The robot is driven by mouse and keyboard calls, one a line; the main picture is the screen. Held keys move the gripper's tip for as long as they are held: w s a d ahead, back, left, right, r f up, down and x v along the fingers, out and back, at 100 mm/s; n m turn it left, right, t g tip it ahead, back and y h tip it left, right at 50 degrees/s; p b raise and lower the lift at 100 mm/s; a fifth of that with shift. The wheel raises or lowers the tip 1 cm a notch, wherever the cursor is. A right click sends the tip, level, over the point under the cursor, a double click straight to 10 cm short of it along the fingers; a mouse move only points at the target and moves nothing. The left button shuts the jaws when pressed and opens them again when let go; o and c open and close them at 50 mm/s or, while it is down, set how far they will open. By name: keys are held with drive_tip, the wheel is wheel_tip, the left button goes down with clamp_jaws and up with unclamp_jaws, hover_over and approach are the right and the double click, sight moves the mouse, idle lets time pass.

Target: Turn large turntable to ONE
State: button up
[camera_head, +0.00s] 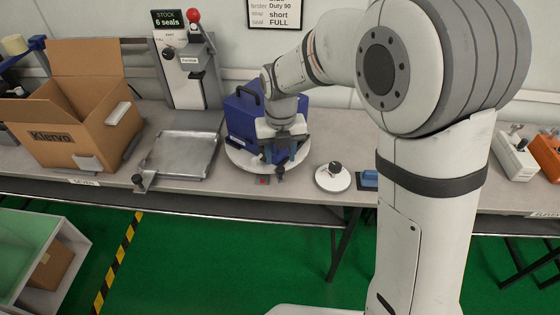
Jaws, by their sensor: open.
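The large turntable (238,161) is a white round disc on the grey bench, left of the picture's middle. A blue case (240,118) with a dark handle stands on it. My gripper (276,168) points down at the front right of the disc, close in front of the case, with its jaws open. Whether the fingers touch the disc or the case cannot be told. My arm and gripper hide the right part of the case and disc. No position label reading ONE is legible.
A small white round base with a dark knob (334,169) stands right of the turntable. A metal tray plate (182,155) and an open cardboard box (82,122) are at left. A press stand with a red ball (194,15) stands behind. White testers (515,158) lie at right.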

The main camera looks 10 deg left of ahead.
drive_tip(key=shift+r, duration=1.8)
drive_tip(key=shift+c, duration=0.2)
